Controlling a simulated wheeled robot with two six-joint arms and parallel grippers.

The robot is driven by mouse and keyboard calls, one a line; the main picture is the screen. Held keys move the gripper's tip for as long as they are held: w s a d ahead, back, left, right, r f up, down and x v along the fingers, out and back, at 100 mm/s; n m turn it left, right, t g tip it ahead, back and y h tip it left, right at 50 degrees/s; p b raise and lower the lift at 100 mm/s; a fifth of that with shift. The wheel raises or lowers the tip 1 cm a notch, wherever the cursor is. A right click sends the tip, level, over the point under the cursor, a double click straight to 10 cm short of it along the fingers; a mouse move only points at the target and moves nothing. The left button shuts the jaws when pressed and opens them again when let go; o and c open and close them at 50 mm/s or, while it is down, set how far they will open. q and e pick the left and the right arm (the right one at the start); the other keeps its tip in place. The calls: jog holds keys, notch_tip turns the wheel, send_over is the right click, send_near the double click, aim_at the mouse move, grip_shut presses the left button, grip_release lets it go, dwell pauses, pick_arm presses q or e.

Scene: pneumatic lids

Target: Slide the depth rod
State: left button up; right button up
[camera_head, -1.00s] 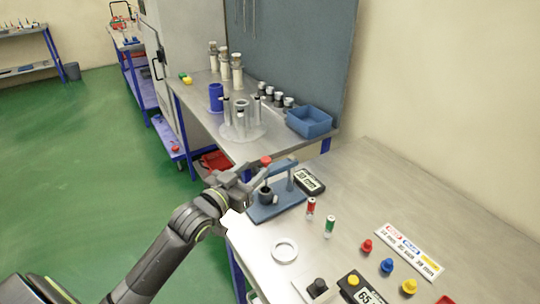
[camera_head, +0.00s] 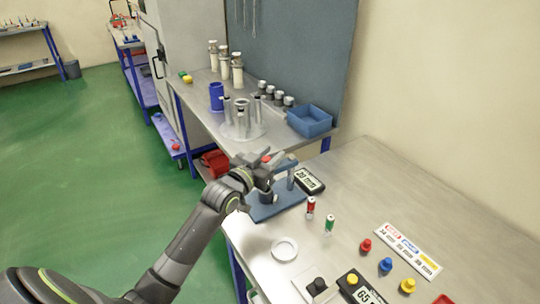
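A blue depth gauge stand (camera_head: 278,207) is on the near metal table, with an upright grey post and a dark cup (camera_head: 267,197) on its base. A red knob (camera_head: 266,158), seemingly the top of the depth rod, shows just above my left gripper (camera_head: 268,171). The gripper is over the stand and hides most of the rod and the upper arm of the stand. The fingers are close around or beside the knob; I cannot tell whether they touch it. A dark display with a white screen (camera_head: 309,181) lies behind the stand. My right gripper is not in view.
Red (camera_head: 311,206) and green (camera_head: 330,223) small cylinders stand right of the stand. A pale ring (camera_head: 284,249) lies in front. Colored knobs, a label strip (camera_head: 409,250) and another display (camera_head: 359,288) are at the right. The table's left edge is close to the stand.

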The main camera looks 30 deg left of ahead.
pick_arm(q)
grip_shut()
jog(key=shift+r, duration=0.1)
notch_tip(320, 180, up, 6)
jog(key=p, duration=0.5)
jog(key=shift+p, duration=0.35)
jog(key=shift+r, duration=0.3)
